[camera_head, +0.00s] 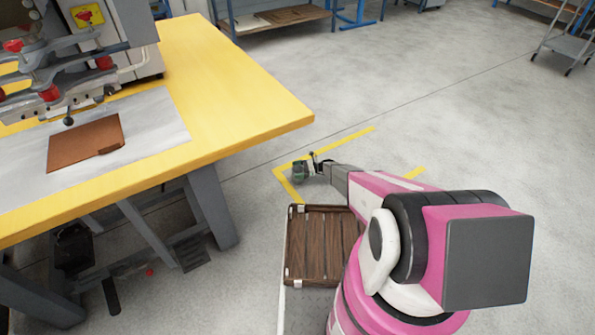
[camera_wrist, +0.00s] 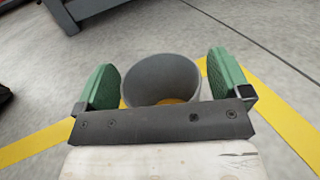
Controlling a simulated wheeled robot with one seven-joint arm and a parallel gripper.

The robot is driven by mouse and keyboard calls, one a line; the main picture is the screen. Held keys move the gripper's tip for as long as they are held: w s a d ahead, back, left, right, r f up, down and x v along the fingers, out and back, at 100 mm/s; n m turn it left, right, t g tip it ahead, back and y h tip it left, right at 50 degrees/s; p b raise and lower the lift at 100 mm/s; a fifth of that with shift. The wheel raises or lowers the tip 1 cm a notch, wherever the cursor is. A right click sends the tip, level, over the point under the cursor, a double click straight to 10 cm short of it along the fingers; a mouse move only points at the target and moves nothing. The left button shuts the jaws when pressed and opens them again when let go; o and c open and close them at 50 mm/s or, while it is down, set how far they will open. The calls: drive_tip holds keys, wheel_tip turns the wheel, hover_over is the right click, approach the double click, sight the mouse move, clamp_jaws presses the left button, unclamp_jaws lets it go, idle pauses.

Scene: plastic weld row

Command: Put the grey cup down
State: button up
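The grey cup (camera_wrist: 160,76) is in the wrist view between the two green finger pads, its open rim facing the camera. Some yellow-orange shows inside the rim; I cannot tell what it is. My gripper (camera_wrist: 168,84) has a pad close against each side of the cup and appears shut on it. In the head view my gripper (camera_head: 308,168) is out beyond the corner of the yellow table, over the floor marked with yellow lines. The cup is hard to make out there. Its height above the floor cannot be told.
The yellow table (camera_head: 225,95) at left carries a machine (camera_head: 75,50) and a brown flat piece (camera_head: 85,143) on a pale plate. A slatted wooden tray (camera_head: 318,250) lies below my arm. A shelf rack (camera_head: 275,18) stands behind. Grey floor (camera_head: 430,110) is clear at right.

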drive_tip(key=shift+r, duration=0.15)
drive_tip(key=shift+d, duration=0.25)
drive_tip(key=v, duration=1)
drive_tip(key=s+d+r+n+t+h, duration=0.1)
drive_tip(key=s+d+r+n+h, duration=0.3)
drive_tip(key=s+r, duration=0.8)
drive_tip(key=s+d+r+n+t+h, duration=0.1)
drive_tip(key=s+d+r+n+h, duration=0.3)
drive_tip(key=s+r, duration=0.8)
drive_tip(key=s+d+r+n+t+h, duration=0.2)
drive_tip(key=s+d+r+n+h, duration=0.3)
drive_tip(key=s+r, duration=0.7)
wheel_tip(320, 180, up, 12)
drive_tip(key=n+h, duration=0.2)
drive_tip(key=h, duration=0.2)
drive_tip(key=shift+f+n+h, duration=0.25)
drive_tip(key=shift+n+h, duration=0.05)
drive_tip(key=shift+n, duration=0.1)
drive_tip(key=shift+d, duration=0.1)
